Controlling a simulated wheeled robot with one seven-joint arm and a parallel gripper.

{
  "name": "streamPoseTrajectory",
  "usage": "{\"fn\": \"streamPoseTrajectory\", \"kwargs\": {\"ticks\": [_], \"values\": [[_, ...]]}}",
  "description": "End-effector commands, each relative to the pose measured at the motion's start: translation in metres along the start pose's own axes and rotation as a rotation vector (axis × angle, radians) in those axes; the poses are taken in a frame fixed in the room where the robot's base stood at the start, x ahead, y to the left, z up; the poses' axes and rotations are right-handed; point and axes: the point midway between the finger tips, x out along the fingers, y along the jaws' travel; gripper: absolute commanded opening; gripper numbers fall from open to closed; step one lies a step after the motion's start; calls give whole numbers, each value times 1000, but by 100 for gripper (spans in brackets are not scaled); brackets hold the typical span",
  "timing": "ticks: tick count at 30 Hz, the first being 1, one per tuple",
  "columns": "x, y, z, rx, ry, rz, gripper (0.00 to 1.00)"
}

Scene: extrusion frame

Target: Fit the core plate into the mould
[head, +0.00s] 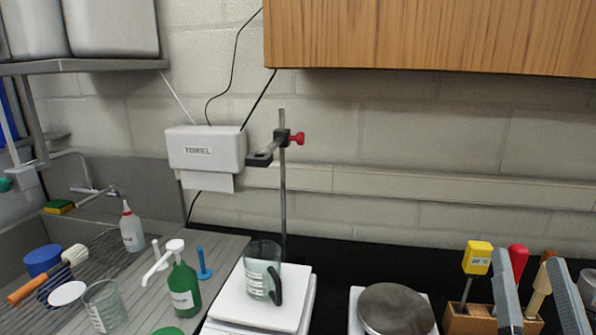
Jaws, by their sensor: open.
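I see nothing that I can make out as the core plate or the mould. My gripper (527,258) shows at the lower right as two grey fingers pointing up, spread apart. It looks empty. A wooden-handled tool shows between the fingers, behind them in a wooden holder, and I cannot tell that they touch it.
A wooden holder (470,318) carries yellow and red-handled tools. Left of it is a round metal-topped plate (395,309). A glass beaker (262,270) stands on a white device (255,303) before a clamp stand (283,185). Bottles and a sink are left. A wooden cabinet (430,35) hangs above.

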Motion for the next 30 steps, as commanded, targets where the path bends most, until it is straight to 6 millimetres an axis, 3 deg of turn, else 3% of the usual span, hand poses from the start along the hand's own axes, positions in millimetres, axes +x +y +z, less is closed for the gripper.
{"fn": "streamPoseTrajectory", "kwargs": {"ticks": [3, 12, 24, 30], "values": [[-44, -2, 24, 60, -67, 39, 59], [-158, -11, 62, 101, -259, 53, 59], [-321, -14, 82, -36, -638, -133, 59], [-379, -9, 81, -76, -791, -244, 59]]}}
